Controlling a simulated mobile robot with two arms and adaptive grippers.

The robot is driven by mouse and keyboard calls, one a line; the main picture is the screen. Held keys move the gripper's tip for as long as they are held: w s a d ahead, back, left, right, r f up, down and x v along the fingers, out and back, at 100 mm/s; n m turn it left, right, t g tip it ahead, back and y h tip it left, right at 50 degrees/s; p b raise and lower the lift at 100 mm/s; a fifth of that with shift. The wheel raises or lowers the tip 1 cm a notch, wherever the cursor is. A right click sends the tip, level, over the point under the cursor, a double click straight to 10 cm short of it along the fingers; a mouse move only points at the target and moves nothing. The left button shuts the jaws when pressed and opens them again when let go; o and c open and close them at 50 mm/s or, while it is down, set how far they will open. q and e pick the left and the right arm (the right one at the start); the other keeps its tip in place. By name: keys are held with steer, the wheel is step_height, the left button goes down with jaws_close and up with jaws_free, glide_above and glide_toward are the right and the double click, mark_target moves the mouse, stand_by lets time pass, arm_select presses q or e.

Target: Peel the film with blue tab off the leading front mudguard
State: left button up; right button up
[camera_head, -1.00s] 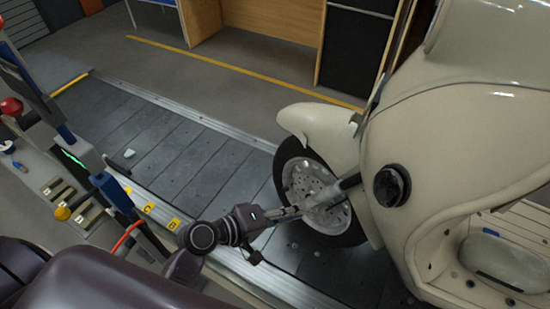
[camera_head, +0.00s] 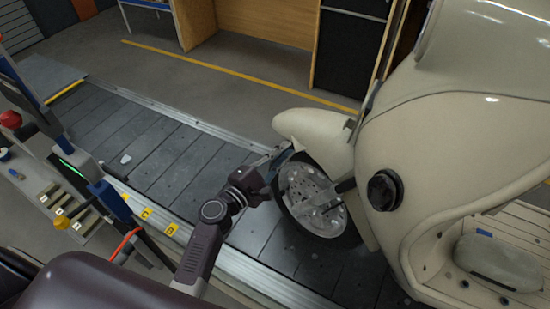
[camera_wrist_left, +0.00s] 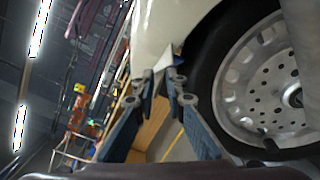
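The cream front mudguard (camera_head: 315,128) curves over the front wheel (camera_head: 312,195) in the head view. In the wrist view the mudguard (camera_wrist_left: 165,25) fills the top middle, left of the wheel (camera_wrist_left: 265,85). A small blue tab (camera_wrist_left: 178,60) with a pale flap beside it shows at the mudguard's lower edge, just beyond my fingertips. My left gripper (camera_head: 284,152) is at the mudguard's lower front tip. In the wrist view its two fingers (camera_wrist_left: 160,80) stand apart, with a narrow gap and nothing clearly held between them. My right gripper is not in view.
The cream body (camera_head: 440,150) rises right of the wheel, with a round black part (camera_head: 384,190) on it. A grey pad (camera_head: 500,262) with a blue patch lies on the floor pan. Slatted conveyor (camera_head: 150,150) is mostly clear at left. A control post (camera_head: 110,200) stands at left.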

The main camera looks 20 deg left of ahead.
arm_select(q)
steer(key=shift+x, duration=1.1)
jaws_close()
steer(key=shift+f, duration=0.1)
steer(key=s+d+f+b, duration=0.3)
steer(key=s+d, duration=0.1)
steer(key=s, duration=0.2)
steer(key=shift+b, duration=0.3)
